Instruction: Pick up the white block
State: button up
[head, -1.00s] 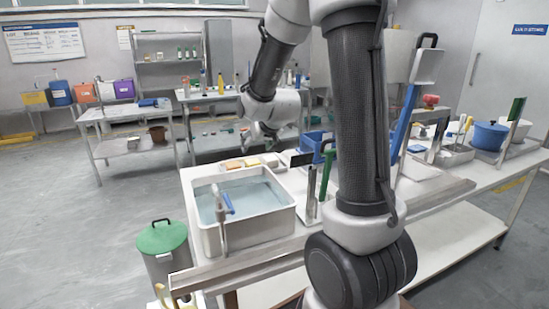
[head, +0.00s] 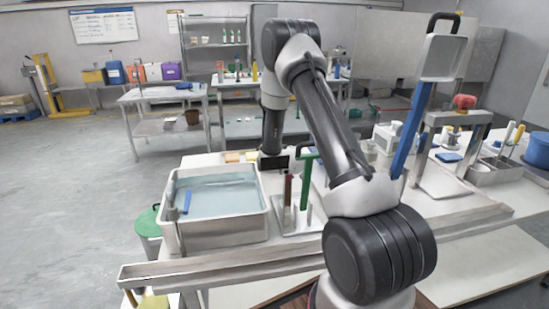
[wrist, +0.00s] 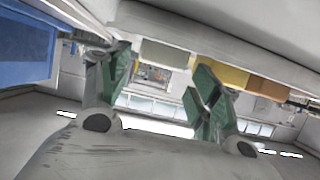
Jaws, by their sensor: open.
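The white block (wrist: 168,54) is a pale, off-white block on the white tabletop, which runs along the top of the wrist view. My gripper (wrist: 160,88) is open, its two green-padded fingers standing apart. The white block shows between and beyond the fingertips, and nothing is held. I cannot tell how far it is from the fingers. In the head view my arm reaches down to the table behind the sink; the fingers and the white block are hidden there.
A blue bin (wrist: 25,50) is at the left of the wrist view. In the head view, a water-filled basin (head: 170,236) and a green-handled tool (head: 306,182) stand in front of my arm's end.

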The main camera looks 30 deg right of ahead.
jog(key=x, duration=0.5)
jog(key=shift+w+r, duration=0.15)
jog(key=c, duration=0.7)
